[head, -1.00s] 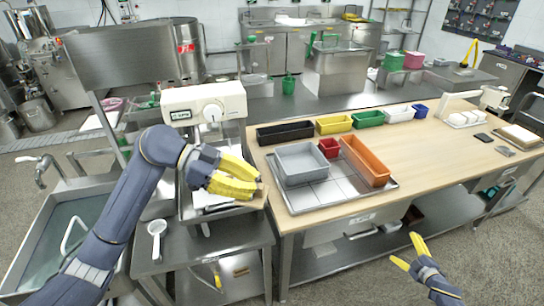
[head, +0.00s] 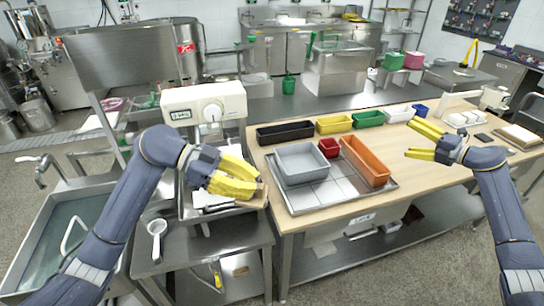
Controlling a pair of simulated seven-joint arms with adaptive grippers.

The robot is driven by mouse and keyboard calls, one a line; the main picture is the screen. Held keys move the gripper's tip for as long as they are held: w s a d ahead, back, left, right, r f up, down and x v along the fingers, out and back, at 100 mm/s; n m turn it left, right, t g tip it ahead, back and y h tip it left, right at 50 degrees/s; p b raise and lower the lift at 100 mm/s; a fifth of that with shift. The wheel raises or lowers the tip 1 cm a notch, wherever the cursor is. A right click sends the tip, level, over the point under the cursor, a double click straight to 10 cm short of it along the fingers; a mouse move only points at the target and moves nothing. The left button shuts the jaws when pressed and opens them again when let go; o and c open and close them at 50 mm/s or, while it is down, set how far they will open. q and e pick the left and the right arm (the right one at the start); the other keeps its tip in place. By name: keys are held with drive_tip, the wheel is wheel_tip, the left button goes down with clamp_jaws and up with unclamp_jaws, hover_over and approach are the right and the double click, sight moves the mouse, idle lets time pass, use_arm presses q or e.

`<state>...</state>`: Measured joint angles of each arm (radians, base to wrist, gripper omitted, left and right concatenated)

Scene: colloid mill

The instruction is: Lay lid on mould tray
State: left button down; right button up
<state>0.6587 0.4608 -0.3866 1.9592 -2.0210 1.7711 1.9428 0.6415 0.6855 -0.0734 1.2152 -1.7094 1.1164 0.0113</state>
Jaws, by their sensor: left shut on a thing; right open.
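My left gripper (head: 236,183) is shut on a tan piece (head: 262,196), mostly hidden behind the yellow fingers; I cannot tell for sure that it is the lid. It is in front of the white-topped machine, left of the wooden table. My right gripper (head: 420,140) is open and empty above the right part of the table, fingers pointing left. Which thing is the mould tray is unclear. A flat metal tray (head: 335,200) with grid lines lies on the table and holds a grey bin (head: 300,163), a small red bin (head: 328,148) and an orange bin (head: 366,161).
Black (head: 285,133), yellow (head: 334,124), green (head: 368,118), white and blue bins line the table's back edge. A white holder with cups (head: 466,118) and a framed tan board (head: 519,137) sit at right. The wooden table (head: 415,180) has bare room right of the metal tray.

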drive_tip(key=a+r+n+g+y, duration=0.2)
drive_tip(key=a+r+n+g, duration=0.35)
drive_tip(key=a, duration=1.05)
drive_tip(key=s+a+r+n+g, duration=0.1)
drive_tip(key=s+a+r+n, duration=0.2)
drive_tip(key=a, duration=0.4)
drive_tip(key=s+a+r+n+g, duration=0.2)
drive_tip(key=s+a+r+n, duration=0.2)
drive_tip(key=a, duration=0.3)
drive_tip(key=s+a+r+n+g, duration=0.1)
drive_tip(key=s+a+r+n, duration=0.2)
drive_tip(key=a, duration=0.4)
drive_tip(key=s+a+f+n+g+h, duration=0.1)
drive_tip(key=s+a+f+n+h, duration=0.1)
drive_tip(key=s+a+n+h, duration=0.45)
drive_tip(key=s+a+f+n+g+h, duration=0.1)
drive_tip(key=s+a+n+g, duration=0.15)
drive_tip(key=s, duration=0.75)
drive_tip(key=shift+m+t, duration=0.25)
drive_tip(key=shift+t, duration=0.25)
drive_tip(key=x, duration=1.2)
drive_tip(key=shift+s+a+f, duration=0.25)
drive_tip(key=shift+s+a, duration=0.05)
drive_tip(key=shift+a, duration=0.05)
